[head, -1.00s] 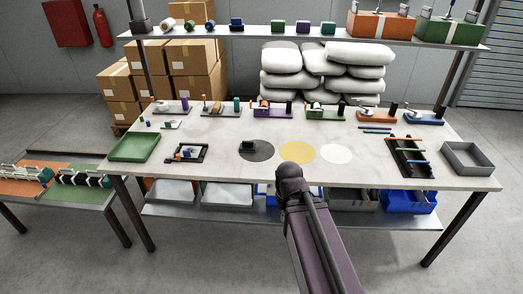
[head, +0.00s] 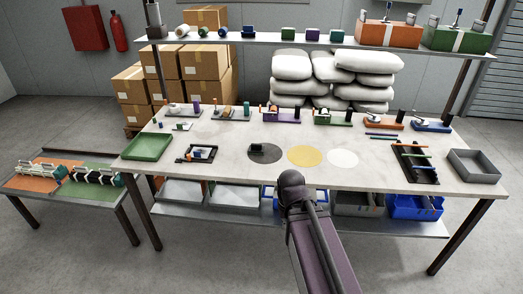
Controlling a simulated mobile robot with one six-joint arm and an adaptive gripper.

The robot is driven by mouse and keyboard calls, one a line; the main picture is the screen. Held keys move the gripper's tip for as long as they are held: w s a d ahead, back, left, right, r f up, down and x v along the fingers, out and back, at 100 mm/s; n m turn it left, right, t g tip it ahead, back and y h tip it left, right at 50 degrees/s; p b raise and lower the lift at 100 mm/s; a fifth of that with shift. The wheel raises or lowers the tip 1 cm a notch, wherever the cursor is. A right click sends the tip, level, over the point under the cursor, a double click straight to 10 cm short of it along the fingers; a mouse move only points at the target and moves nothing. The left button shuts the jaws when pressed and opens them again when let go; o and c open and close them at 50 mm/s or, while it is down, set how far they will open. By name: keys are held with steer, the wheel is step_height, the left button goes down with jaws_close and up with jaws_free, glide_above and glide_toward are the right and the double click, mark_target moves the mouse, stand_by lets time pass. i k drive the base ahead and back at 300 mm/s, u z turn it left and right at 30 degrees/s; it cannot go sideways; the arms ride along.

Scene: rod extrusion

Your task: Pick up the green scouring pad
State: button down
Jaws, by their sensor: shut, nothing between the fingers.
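I cannot pick out a green scouring pad for certain. A small dark block (head: 256,148), perhaps with some green on it, sits on the dark grey disc (head: 272,160) near the front middle of the table. It is too small to tell what it is. My arm (head: 292,188) rises from the bottom of the head view to just before the table's front edge. My gripper does not show; only arm links are visible.
The table (head: 220,170) also bears a yellow disc (head: 305,156), a white disc (head: 342,158), a green tray (head: 147,147), a grey tray (head: 474,166) and a dark rack (head: 415,162). Several fixtures line its back. A low side table (head: 75,190) stands left.

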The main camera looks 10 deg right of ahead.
mark_target(254, 149)
steer(key=u, duration=0.1)
steer(key=i, duration=0.95)
steer(key=z, duration=0.1)
